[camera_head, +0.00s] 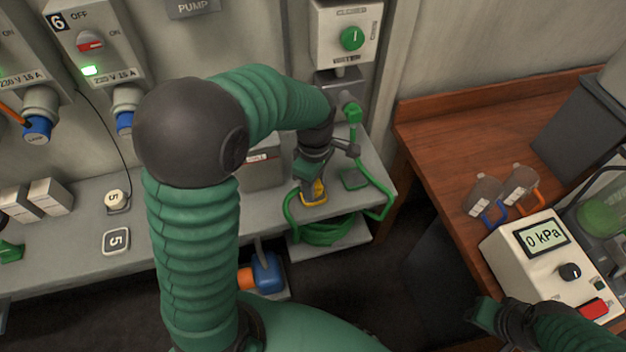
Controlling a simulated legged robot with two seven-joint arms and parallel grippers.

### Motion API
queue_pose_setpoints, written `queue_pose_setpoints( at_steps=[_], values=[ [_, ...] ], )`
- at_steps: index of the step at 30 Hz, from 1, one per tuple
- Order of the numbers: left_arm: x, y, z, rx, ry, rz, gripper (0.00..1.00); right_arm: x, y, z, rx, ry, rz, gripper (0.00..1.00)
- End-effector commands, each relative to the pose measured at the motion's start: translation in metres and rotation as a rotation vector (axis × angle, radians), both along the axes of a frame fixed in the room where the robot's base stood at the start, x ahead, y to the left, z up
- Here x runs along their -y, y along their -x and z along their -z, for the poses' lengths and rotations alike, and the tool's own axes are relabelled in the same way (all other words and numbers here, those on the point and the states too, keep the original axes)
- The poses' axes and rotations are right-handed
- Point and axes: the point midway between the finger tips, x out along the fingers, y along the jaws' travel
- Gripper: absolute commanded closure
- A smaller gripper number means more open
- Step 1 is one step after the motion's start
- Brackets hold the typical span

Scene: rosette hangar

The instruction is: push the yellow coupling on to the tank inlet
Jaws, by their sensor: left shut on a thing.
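The yellow coupling (318,190) is at the front of the grey bench, mostly covered by my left gripper (313,186). My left gripper points down and is shut on the coupling. I cannot tell whether the coupling touches anything below it. The tank inlet cannot be made out for certain. A blue container with an orange end (266,273) stands low under the bench, partly behind my arm. My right gripper (484,314) is at the bottom right, beside the pressure box; its jaw opening is unclear.
A green hose (372,180) runs from a valve box (346,36) past the bench edge to a coil (328,230) below. A grey box (263,168) stands behind my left arm. The wooden table (450,135) holds two small jugs and a pressure box (540,265) reading 0 kPa.

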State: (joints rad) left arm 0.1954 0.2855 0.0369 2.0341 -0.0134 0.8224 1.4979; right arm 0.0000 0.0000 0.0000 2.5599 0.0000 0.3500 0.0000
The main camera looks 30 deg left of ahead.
Motion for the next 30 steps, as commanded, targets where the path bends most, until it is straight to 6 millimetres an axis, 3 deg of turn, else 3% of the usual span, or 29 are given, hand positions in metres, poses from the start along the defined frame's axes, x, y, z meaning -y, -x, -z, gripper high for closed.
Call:
queue_pose_setpoints(
  at_steps=[9, 13, 19, 30],
  values=[
    [0.059, 0.067, -0.009, 0.004, -0.001, 0.004, 0.99, 0.000, 0.000, 0.004, 0.000, 0.000, 0.000, 0.64],
    [0.077, 0.087, -0.011, 0.003, -0.001, 0.003, 0.99, 0.000, 0.000, 0.003, 0.000, 0.000, 0.000, 0.64],
    [0.090, 0.101, -0.012, 0.001, -0.001, 0.001, 0.99, 0.000, 0.000, 0.003, 0.000, 0.000, 0.000, 0.64],
    [0.091, 0.102, -0.013, 0.001, -0.001, -0.001, 0.99, 0.000, 0.000, 0.003, 0.000, 0.000, 0.000, 0.64]
  ],
)
